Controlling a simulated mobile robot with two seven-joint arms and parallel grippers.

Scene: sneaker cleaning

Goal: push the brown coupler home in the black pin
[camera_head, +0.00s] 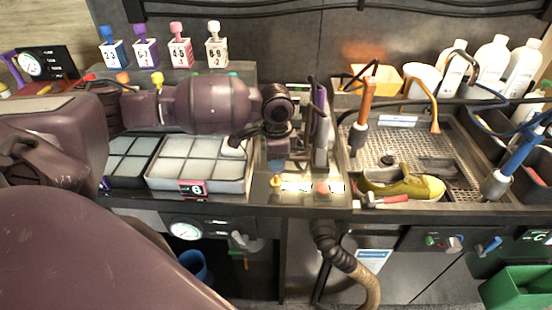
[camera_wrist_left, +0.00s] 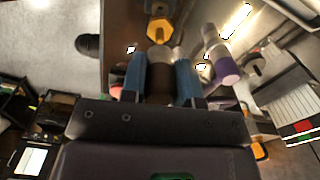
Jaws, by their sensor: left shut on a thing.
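My left gripper (camera_head: 277,166) points down over the metal counter strip between the sectioned tray and the perforated sink. In the left wrist view its two blue fingers (camera_wrist_left: 160,78) are shut on a dark brown piece, which looks like the brown coupler (camera_wrist_left: 159,62). The fingers hide most of it, and I cannot make it out in the head view. A yellow-orange fitting (camera_wrist_left: 158,29) shows just beyond the coupler; whether they touch is unclear. I cannot pick out the black pin, nor tell whether the coupler is on it. My right gripper is not in view.
The sectioned tray (camera_head: 198,184) lies left of the gripper. A purple upright tool (camera_head: 321,128) stands close on its right, with a small pink-red knob (camera_head: 322,188) in front.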

